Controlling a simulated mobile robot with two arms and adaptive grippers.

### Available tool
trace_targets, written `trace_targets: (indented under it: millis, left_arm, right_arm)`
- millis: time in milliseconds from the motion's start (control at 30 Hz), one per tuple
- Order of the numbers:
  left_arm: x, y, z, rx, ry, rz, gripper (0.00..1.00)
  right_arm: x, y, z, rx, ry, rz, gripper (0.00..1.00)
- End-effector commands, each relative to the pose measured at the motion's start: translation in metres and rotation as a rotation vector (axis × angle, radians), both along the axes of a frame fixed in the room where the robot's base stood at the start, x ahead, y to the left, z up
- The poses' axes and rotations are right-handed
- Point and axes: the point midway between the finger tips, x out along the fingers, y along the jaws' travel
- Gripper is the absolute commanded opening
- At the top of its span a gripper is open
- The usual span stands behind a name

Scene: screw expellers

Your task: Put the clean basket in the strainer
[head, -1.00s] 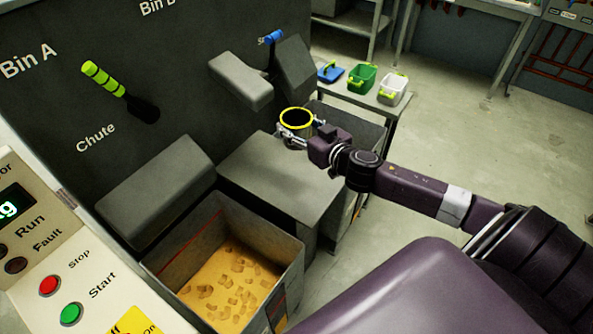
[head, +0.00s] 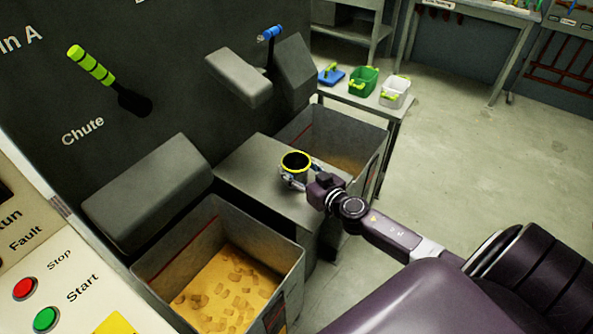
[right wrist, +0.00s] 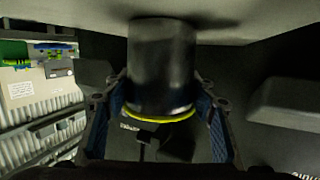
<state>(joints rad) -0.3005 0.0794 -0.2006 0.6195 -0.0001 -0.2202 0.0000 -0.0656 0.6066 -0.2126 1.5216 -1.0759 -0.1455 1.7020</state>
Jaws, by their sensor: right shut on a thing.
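The basket (head: 296,168) is a dark cylinder with a yellow rim. My right gripper (head: 293,181) is shut on it and holds it upright over the grey block between the two floor bins. In the right wrist view the basket (right wrist: 163,65) sits between the two fingers (right wrist: 160,100), its yellow rim toward the bottom of the picture. I cannot tell whether its base touches the block. I cannot pick out the strainer in these views. My left gripper is not in view.
The grey block (head: 255,180) stands between a near bin (head: 289,262) with yellow-brown pieces and a far bin (head: 375,140). A padded chute cover (head: 150,190) juts from the dark panel. A side table (head: 383,102) holds green and white containers. A control panel (head: 75,280) is at lower left.

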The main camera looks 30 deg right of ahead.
Motion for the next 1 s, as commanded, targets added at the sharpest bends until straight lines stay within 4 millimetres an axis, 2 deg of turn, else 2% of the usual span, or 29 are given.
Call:
trace_targets:
  millis: [367,400,533,933,1000]
  left_arm:
    - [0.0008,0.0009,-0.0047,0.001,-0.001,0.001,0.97]
    - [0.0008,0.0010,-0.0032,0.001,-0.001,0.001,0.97]
    - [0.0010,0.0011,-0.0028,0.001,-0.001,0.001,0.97]
    - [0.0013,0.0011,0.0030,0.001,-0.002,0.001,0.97]
    - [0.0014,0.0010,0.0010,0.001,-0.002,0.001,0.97]
  right_arm:
    - [0.0003,-0.0007,-0.0039,-0.001,-0.002,-0.001,0.25]
    - [0.0002,-0.0008,-0.0026,-0.001,-0.001,-0.001,0.55]
    - [0.0001,-0.0007,-0.0024,-0.001,-0.001,-0.001,0.69]
    - [0.0003,-0.0006,0.0038,-0.002,-0.001,-0.001,0.69]
    - [-0.0062,-0.0003,0.0014,0.000,0.001,0.000,0.69]
